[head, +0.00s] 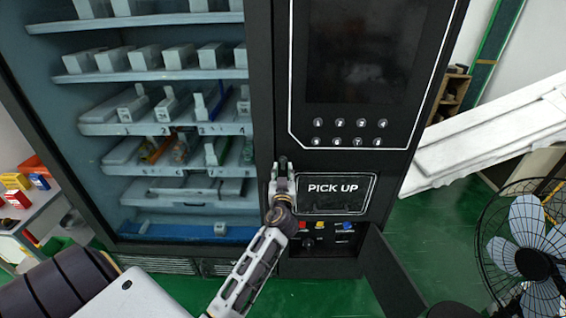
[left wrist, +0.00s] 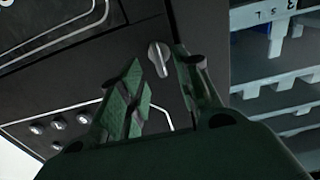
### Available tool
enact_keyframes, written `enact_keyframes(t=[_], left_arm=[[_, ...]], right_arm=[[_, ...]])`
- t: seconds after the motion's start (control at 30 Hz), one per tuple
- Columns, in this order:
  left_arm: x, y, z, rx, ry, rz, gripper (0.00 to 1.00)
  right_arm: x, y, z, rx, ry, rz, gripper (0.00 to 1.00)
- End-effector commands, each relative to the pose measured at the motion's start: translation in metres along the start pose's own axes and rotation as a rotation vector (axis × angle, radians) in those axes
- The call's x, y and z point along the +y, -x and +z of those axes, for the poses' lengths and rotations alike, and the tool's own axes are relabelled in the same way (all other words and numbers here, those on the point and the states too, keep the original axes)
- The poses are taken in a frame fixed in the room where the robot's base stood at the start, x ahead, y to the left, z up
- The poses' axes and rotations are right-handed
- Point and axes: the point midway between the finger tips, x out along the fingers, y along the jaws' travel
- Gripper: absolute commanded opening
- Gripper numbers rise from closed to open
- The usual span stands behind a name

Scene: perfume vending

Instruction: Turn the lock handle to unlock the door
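The lock handle (left wrist: 158,58) is a small grey lever on the black front of the vending machine. In the left wrist view it shows between the two fingers of my left gripper (left wrist: 164,72), with a gap on each side. The fingers are apart; whether either touches the handle I cannot tell. In the head view my left gripper (head: 282,176) is at the machine's front, just left of the PICK UP panel (head: 337,194), and covers the handle. The machine's glass door (head: 160,105) is to the left and looks shut. My right gripper is not in view.
A row of coloured buttons (head: 320,226) lies below the PICK UP panel, and round buttons (head: 347,132) sit under the dark screen (head: 363,55). Boxes stand on several shelves behind the glass. A fan (head: 530,250) stands at the right on the green floor (head: 430,215).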

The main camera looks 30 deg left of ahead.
Motion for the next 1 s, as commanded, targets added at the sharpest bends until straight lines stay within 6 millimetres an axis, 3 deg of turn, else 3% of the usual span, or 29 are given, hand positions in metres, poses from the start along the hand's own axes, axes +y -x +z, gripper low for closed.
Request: enact_keyframes(t=[0.5, 1.0], left_arm=[[0.0, -0.048, -0.001, 0.001, -0.001, 0.0, 0.33], [0.0, -0.054, 0.0, 0.0, 0.001, 0.0, 0.32]], right_arm=[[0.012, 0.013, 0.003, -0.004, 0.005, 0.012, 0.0], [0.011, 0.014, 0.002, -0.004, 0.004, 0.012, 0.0]])
